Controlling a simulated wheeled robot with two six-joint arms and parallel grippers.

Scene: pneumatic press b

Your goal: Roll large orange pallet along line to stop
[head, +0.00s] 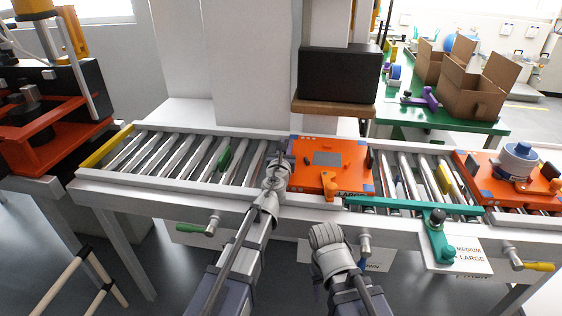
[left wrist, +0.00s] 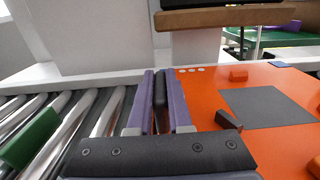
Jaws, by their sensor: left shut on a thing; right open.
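The large orange pallet (head: 315,178) lies on the roller line (head: 175,153), with a grey square on top and "LARGE" on its front. In the left wrist view the pallet (left wrist: 205,98) fills the right side. My left gripper (head: 283,160) is at its left edge; the purple fingers (left wrist: 160,100) are closed with a dark piece between them. The exact grip point is partly hidden. A yellow bar (head: 105,146) crosses the line's far left end. My right gripper (head: 328,236) is in front of the line, below the pallet, apart from it; its fingertips are hard to make out.
A green block (head: 224,160) sits among the rollers left of the pallet. A teal bar (head: 410,207) lies along the front right rail. Another orange pallet (head: 482,168) carries parts at right. A black box (head: 338,75) overhangs behind. An orange press (head: 50,130) stands left.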

